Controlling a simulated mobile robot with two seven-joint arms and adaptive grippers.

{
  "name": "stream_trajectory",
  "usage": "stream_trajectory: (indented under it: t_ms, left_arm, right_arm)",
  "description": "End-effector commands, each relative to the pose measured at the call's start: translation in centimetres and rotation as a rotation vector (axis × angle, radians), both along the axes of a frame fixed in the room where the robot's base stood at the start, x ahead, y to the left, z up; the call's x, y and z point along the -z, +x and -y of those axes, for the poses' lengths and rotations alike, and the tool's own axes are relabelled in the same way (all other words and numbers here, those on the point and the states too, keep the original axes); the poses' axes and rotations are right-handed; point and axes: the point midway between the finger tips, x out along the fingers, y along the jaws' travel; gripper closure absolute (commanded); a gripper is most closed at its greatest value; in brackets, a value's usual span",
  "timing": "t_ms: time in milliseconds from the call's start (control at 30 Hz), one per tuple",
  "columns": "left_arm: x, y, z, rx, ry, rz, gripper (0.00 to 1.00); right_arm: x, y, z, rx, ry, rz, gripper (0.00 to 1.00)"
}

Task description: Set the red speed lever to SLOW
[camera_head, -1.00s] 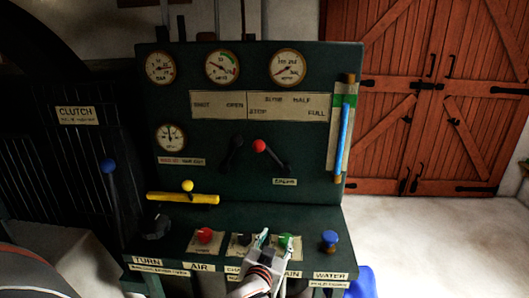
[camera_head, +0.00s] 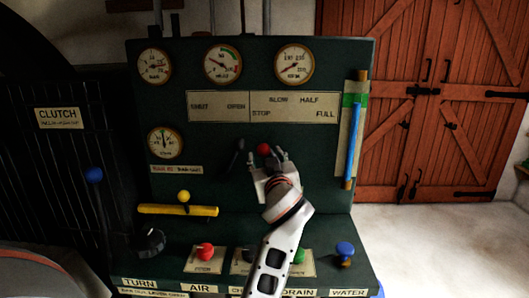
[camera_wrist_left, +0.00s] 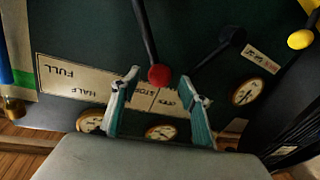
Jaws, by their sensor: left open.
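The red speed lever has a round red knob (camera_head: 264,149) on a dark shaft, below the STOP end of the label plate (camera_head: 293,107) marked STOP, SLOW, HALF and FULL. The red knob also shows in the wrist view (camera_wrist_left: 160,76), with its shaft running up to the top edge. My left gripper (camera_head: 268,162) is open at the lever, its two fingertips on either side of the knob. In the wrist view the left gripper (camera_wrist_left: 161,84) has gaps between both fingers and the knob. The lower shaft is hidden behind the gripper in the head view. My right gripper is not in view.
A black lever (camera_head: 237,158) stands close left of the red knob. A yellow bar (camera_head: 178,210) with a yellow ball is further left. Red (camera_head: 205,251), green and blue (camera_head: 345,249) knobs sit on the lower ledge. A blue rod (camera_head: 351,142) stands at the panel's right.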

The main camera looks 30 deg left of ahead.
Motion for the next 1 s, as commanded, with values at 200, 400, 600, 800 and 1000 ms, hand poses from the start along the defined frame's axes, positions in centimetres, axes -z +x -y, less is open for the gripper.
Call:
stream_trajectory:
  t_ms: [200,400,600,800,1000]
  left_arm:
    - [0.0,2.3,-2.1,0.001,0.003,-0.001,0.55]
    - [0.0,3.1,-2.9,0.000,0.001,-0.001,0.55]
    - [0.1,3.1,-2.9,0.001,0.000,-0.001,0.55]
    - [0.1,3.1,-2.9,0.001,0.000,-0.001,0.97]
    - [0.0,3.1,-3.0,0.001,0.002,-0.003,1.00]
  right_arm:
    - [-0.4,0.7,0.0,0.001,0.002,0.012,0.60]
    - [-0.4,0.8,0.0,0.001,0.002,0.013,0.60]
    - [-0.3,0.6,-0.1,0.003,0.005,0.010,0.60]
    - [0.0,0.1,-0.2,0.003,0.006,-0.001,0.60]
    - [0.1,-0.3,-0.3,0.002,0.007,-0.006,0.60]
